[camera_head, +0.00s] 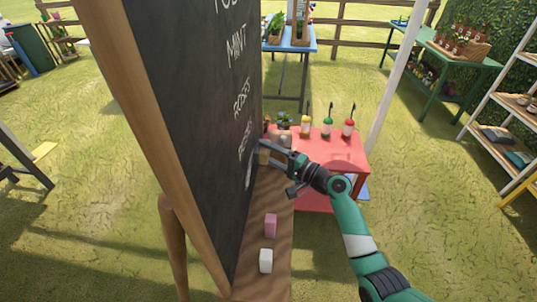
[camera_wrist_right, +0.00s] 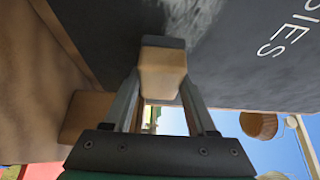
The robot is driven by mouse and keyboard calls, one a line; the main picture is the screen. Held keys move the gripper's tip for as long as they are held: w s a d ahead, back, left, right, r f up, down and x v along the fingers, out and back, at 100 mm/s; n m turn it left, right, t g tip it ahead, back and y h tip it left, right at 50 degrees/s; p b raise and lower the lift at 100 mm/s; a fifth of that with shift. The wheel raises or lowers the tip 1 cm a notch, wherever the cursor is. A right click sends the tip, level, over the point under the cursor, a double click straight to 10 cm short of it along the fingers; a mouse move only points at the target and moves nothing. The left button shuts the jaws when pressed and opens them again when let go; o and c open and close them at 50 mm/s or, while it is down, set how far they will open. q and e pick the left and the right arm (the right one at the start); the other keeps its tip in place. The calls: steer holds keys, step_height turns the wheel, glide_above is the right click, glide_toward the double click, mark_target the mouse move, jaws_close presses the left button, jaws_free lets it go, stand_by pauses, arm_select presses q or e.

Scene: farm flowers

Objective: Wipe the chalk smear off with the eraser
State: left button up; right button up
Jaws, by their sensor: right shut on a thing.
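The chalkboard (camera_head: 200,110) stands upright in a wooden frame, with chalk words on its dark face. A pale chalk smear (camera_head: 248,176) shows low on the board; it also shows in the wrist view (camera_wrist_right: 190,18), just beyond the eraser. My right gripper (camera_head: 268,151) is at the board's face near its far end, above the wooden ledge. It is shut on the eraser (camera_wrist_right: 163,72), a wooden block with a dark grey pad. The pad faces the board and appears to be against it, beside the smear; exact contact is hard to tell. My left gripper is not in view.
A pink block (camera_head: 270,225) and a white block (camera_head: 266,261) lie on the wooden ledge (camera_head: 252,230) below the board. A red table (camera_head: 345,153) with several bottles stands beyond my right gripper.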

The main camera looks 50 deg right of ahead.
mark_target(265, 160)
steer(key=shift+s+a+r+p, duration=0.1)
steer(key=shift+a+r+p, duration=0.05)
steer(key=shift+a+p, duration=0.15)
steer(key=shift+s+a+p, duration=0.8)
steer(key=shift+a+p, duration=0.2)
steer(key=shift+p, duration=0.15)
steer(key=shift+s+a, duration=0.2)
steer(key=shift+s+a+p, duration=0.1)
steer(key=shift+a+p, duration=0.05)
steer(key=shift+p, duration=0.15)
steer(key=shift+s+a+p, duration=0.8)
steer(key=shift+a+p, duration=0.1)
steer(key=shift+a, duration=0.1)
steer(key=shift+s+a, duration=0.2)
steer(key=shift+a, duration=0.05)
steer(key=shift+s+a+p, duration=0.3)
steer(key=shift+a+p, duration=0.15)
steer(key=shift+p, duration=0.1)
steer(key=shift+s+a+p, duration=0.45)
steer(key=shift+s+a, duration=0.1)
steer(key=shift+a, duration=0.15)
steer(key=shift+s+a, duration=0.15)
steer(key=shift+a, duration=0.1)
